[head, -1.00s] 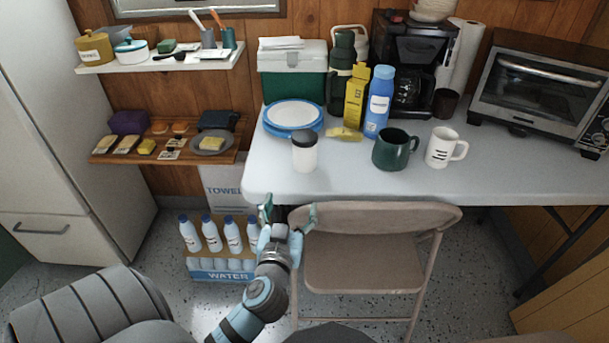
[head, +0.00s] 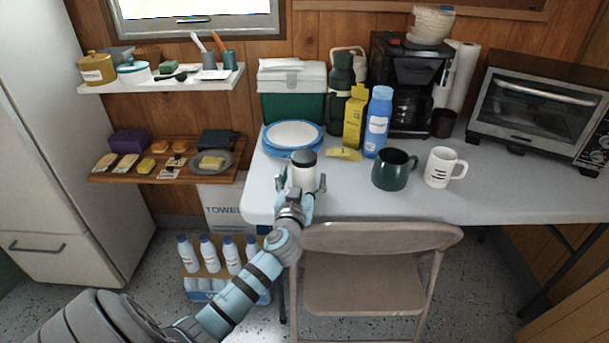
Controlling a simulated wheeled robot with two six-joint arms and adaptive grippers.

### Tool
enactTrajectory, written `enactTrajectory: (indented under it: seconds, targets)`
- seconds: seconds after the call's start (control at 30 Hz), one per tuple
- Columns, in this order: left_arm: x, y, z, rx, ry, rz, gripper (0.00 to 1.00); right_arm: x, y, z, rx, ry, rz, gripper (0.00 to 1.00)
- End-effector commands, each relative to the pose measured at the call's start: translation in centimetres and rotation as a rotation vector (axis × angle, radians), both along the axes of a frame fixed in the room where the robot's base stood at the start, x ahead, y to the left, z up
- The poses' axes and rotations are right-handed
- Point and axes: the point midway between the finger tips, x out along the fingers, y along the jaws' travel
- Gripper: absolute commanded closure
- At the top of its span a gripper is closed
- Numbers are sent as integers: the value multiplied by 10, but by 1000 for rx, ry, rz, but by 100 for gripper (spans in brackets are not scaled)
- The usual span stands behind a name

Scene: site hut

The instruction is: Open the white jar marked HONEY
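A white jar with a black lid (head: 304,172) stands upright near the front left edge of the table. No HONEY lettering shows on the side I see. My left gripper (head: 302,183) is open at the jar's near side, with one finger to the left and one to the right of its body. I cannot tell whether the fingers touch it. The gripper and wrist hide the jar's lower part. The lid is on the jar. My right gripper is not in view.
Behind the jar are stacked blue-rimmed plates (head: 291,137) and a yellow item (head: 344,154). A yellow carton (head: 354,118), a blue bottle (head: 377,123), a green mug (head: 393,169) and a white mug (head: 441,167) stand to the right. A folding chair (head: 376,255) stands in front.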

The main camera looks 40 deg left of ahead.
Motion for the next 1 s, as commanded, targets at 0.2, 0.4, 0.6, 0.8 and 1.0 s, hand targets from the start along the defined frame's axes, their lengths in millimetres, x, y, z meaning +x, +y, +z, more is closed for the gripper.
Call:
enactTrajectory:
  seconds: [0.2,0.4,0.6,0.8,1.0]
  targets:
    - [0,0,0,0,0,0,60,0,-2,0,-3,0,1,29]
    - [0,-1,1,0,-1,-1,92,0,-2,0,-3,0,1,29]
    - [0,-1,1,0,-1,-1,95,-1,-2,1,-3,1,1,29]
    - [0,0,20,2,-4,0,95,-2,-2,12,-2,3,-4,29]
    - [0,0,84,3,-8,0,95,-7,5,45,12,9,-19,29]
